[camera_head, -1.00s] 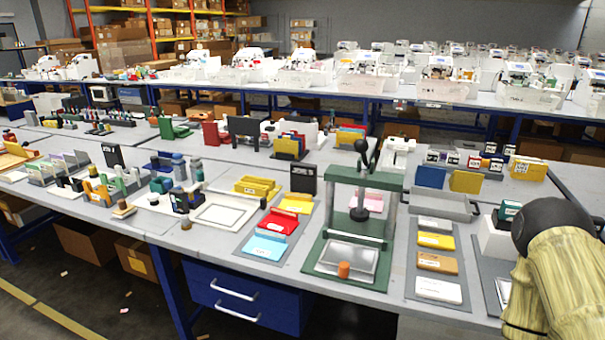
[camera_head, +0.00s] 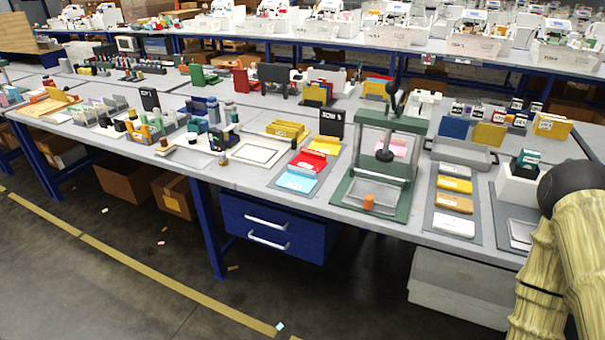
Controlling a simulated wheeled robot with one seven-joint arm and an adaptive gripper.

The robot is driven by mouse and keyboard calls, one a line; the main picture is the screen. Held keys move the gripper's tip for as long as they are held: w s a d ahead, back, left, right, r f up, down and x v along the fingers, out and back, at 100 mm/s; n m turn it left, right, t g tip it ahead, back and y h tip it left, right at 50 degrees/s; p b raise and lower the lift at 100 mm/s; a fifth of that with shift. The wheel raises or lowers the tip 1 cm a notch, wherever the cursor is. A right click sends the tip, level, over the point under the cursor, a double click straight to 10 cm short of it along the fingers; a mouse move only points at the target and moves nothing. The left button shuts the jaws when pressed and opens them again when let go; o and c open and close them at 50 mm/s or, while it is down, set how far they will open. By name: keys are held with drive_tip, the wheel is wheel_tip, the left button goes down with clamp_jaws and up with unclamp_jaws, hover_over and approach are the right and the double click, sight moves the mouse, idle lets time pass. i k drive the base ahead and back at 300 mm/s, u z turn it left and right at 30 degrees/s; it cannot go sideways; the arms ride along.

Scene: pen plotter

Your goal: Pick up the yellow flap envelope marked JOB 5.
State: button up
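Several yellow flat pieces lie or stand on the long grey workbench, and I cannot read JOB 5 on any of them. One yellow piece with a white label (camera_head: 552,127) stands at the right end of the bench. A plain yellow piece (camera_head: 488,135) stands left of it in a grey tray, beside a blue one. A yellow flat piece (camera_head: 323,146) lies on a grey mat behind a red and a light blue one. A yellow card (camera_head: 455,185) lies on another mat at right. My arm shows at the lower right; my gripper is out of view.
A green-framed press (camera_head: 409,124) with an upright lever stands at the front of the bench. A yellow tray (camera_head: 287,130) and a white frame (camera_head: 253,150) lie left of it. Blue drawers (camera_head: 270,228) hang below. The floor at lower left is mostly clear, with small scraps.

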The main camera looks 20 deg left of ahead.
sight(330, 146)
drive_tip(key=z, duration=0.65)
drive_tip(key=i, duration=0.75)
drive_tip(key=u, duration=1.55)
